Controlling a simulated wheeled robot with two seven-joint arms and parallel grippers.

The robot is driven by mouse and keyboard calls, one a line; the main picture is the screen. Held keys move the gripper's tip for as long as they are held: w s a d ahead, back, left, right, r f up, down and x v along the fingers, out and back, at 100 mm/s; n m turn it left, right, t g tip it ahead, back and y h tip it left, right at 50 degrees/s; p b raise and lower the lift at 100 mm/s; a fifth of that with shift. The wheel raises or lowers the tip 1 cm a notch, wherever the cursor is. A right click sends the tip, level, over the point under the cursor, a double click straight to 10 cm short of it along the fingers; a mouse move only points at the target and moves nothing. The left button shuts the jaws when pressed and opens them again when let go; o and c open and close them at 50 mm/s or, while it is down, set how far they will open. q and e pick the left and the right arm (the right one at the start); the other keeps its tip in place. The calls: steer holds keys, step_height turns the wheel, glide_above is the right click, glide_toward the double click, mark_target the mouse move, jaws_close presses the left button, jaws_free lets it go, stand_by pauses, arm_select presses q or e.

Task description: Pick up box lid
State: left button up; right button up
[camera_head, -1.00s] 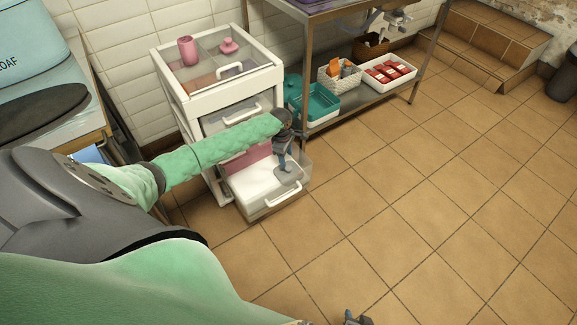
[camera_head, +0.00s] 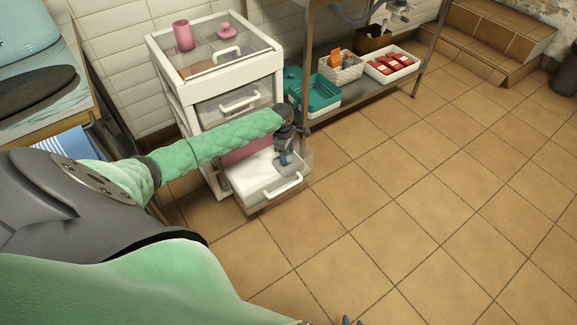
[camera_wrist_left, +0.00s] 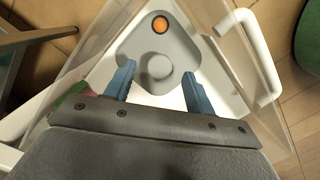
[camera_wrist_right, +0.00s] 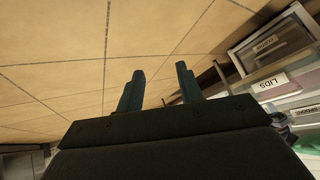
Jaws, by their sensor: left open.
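A grey lid (camera_wrist_left: 145,40) with a round raised knob and an orange disc lies in the open clear-fronted bottom drawer (camera_head: 249,180) of the white cart. I take it to be the box lid. My left gripper (camera_wrist_left: 156,75) is open and reaches down into the drawer. In the left wrist view its blue fingers stand on either side of the knob. Whether they touch it I cannot tell. In the head view the left gripper (camera_head: 284,157) hides most of the lid. My right gripper (camera_wrist_right: 160,70) is open and empty, away from the cart.
The drawer handle (camera_head: 283,187) and clear walls surround the left fingers. The cart's top (camera_head: 220,62) holds pink items. A metal shelf (camera_head: 385,90) with a teal tray (camera_head: 318,93), a white basket (camera_head: 341,68) and a white tray (camera_head: 402,61) stands to the right. The tiled floor is clear.

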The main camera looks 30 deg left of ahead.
arm_select(q)
step_height(320, 180, down, 2)
steer(key=b, duration=0.2)
steer(key=shift+d+b, duration=0.1)
steer(key=shift+b, duration=0.25)
arm_select(e)
steer(key=w+a+r+t, duration=0.1)
steer(key=w+r+t, duration=0.3)
steer(key=w+r, duration=0.4)
steer(key=shift+w+y, duration=0.25)
steer(key=shift+y, duration=0.05)
arm_select(q)
steer(key=c, duration=1)
